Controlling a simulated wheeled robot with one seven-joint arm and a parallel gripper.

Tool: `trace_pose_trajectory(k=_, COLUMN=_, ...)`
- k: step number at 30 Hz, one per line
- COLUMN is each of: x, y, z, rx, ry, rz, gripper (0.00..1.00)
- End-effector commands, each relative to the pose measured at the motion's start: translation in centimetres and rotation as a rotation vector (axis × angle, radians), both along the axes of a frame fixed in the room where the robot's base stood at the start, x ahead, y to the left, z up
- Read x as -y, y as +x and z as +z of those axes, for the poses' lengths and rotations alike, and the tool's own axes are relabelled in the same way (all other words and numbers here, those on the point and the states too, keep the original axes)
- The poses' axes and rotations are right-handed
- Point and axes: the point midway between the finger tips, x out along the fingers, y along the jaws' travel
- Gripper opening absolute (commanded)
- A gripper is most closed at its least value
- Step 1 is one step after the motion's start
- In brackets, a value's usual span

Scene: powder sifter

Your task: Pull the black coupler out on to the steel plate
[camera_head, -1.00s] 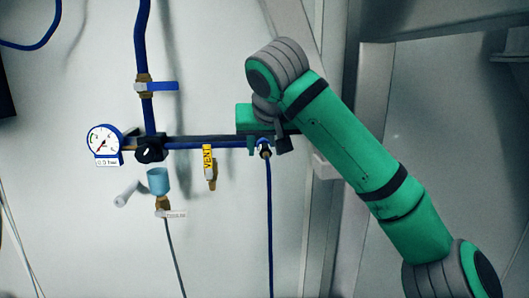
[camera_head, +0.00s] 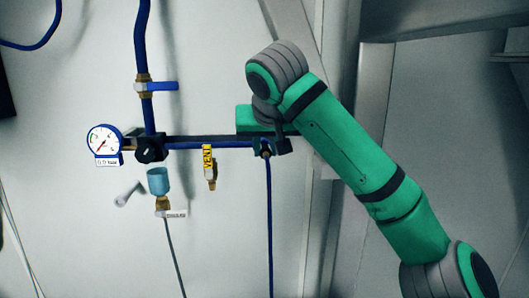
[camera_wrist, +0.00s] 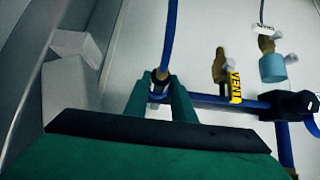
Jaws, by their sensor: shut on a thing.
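The black coupler (camera_head: 265,149) sits at the right end of the blue pipe in the head view, with a thin blue hose hanging from it. In the wrist view the coupler (camera_wrist: 158,97) is between the two green fingers, partly hidden by them. My gripper (camera_wrist: 161,88) is shut on it, and the blue hose rises in the picture from between the fingertips. I cannot tell which surface is the steel plate.
A pressure gauge (camera_head: 104,141), black knob (camera_head: 150,149), yellow VENT valve (camera_head: 209,163) and pale blue cup (camera_head: 158,181) are to the left. A blue-handled valve (camera_head: 155,86) is above. A grey frame post (camera_head: 372,105) stands behind my arm.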

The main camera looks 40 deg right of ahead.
Motion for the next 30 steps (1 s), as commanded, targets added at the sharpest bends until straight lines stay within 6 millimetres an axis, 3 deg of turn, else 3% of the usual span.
trace_pose_trajectory(k=30, x=-1.6, y=-2.8, z=0.0, rx=-0.001, ry=0.001, rz=0.000, gripper=0.00)
